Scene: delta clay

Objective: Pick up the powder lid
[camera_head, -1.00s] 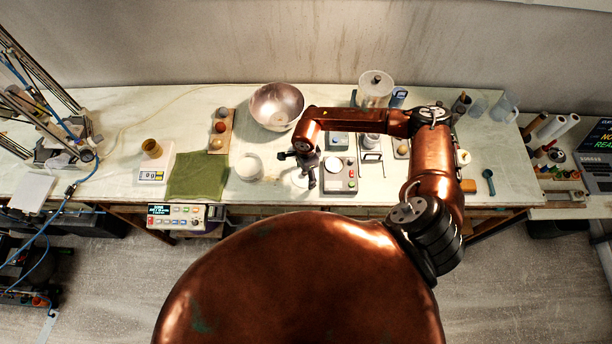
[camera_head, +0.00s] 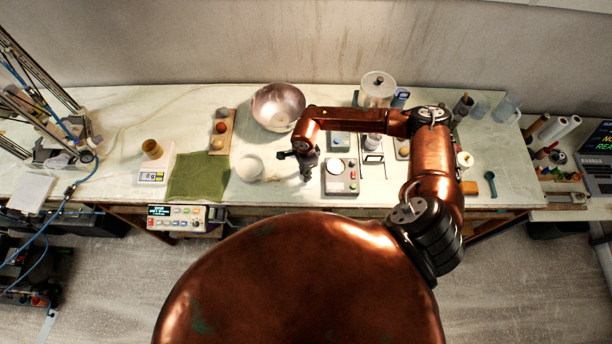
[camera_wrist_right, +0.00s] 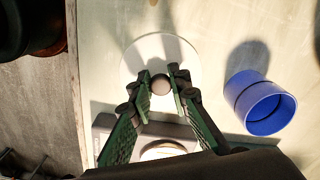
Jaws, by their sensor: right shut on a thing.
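The powder lid (camera_wrist_right: 146,60) is a flat white disc with a small dark round knob (camera_wrist_right: 160,84), seen in the right wrist view. My right gripper (camera_wrist_right: 162,80) has its two fingertips on either side of the knob and is shut on it. In the head view my right gripper (camera_head: 307,170) points down over the table, left of the grey button device. The lid can hardly be made out there against the pale tabletop. I cannot tell whether the lid touches the table. My left gripper is not in view.
A blue cylindrical cup (camera_wrist_right: 264,105) stands beside the lid in the wrist view. The grey device (camera_head: 342,184) with a white round plate is right of the gripper. A white dish (camera_head: 249,168), green cloth (camera_head: 198,178) and metal bowl (camera_head: 277,106) are to the left.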

